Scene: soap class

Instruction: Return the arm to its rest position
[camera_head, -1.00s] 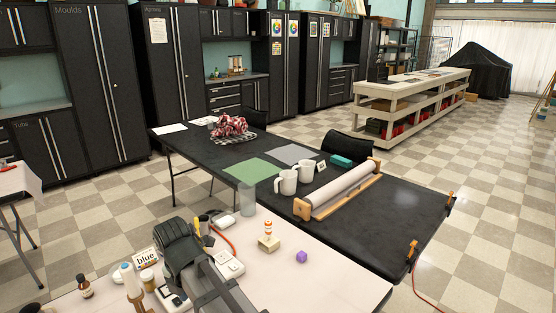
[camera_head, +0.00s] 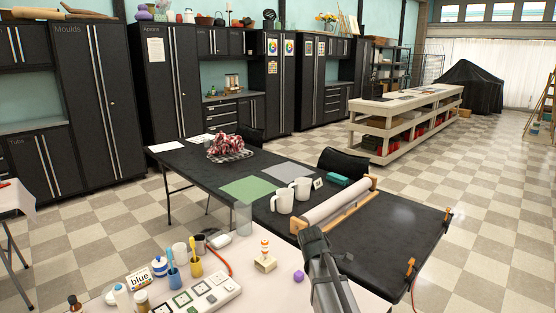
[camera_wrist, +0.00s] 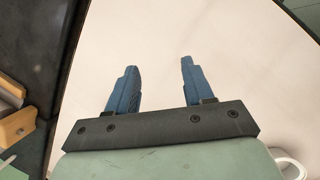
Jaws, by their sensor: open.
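My gripper (camera_wrist: 158,64) shows in the wrist view with its two blue fingers wide apart and nothing between them. A pale table surface fills the view beyond the fingers. In the head view my dark arm (camera_head: 325,270) stands at the right end of the pale near table (camera_head: 258,296). Its fingers cannot be made out there. A small purple object (camera_head: 298,276) lies on this table just left of the arm, and the arm appears apart from it. A wooden block with an orange-and-white top (camera_head: 264,256) stands further left.
A white power strip (camera_head: 205,295), blue and yellow cups (camera_head: 195,265) and a "blue" label card (camera_head: 140,279) crowd the near table's left part. The black table (camera_head: 400,235) behind carries white mugs (camera_head: 282,201) and a roller of paper (camera_head: 335,202).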

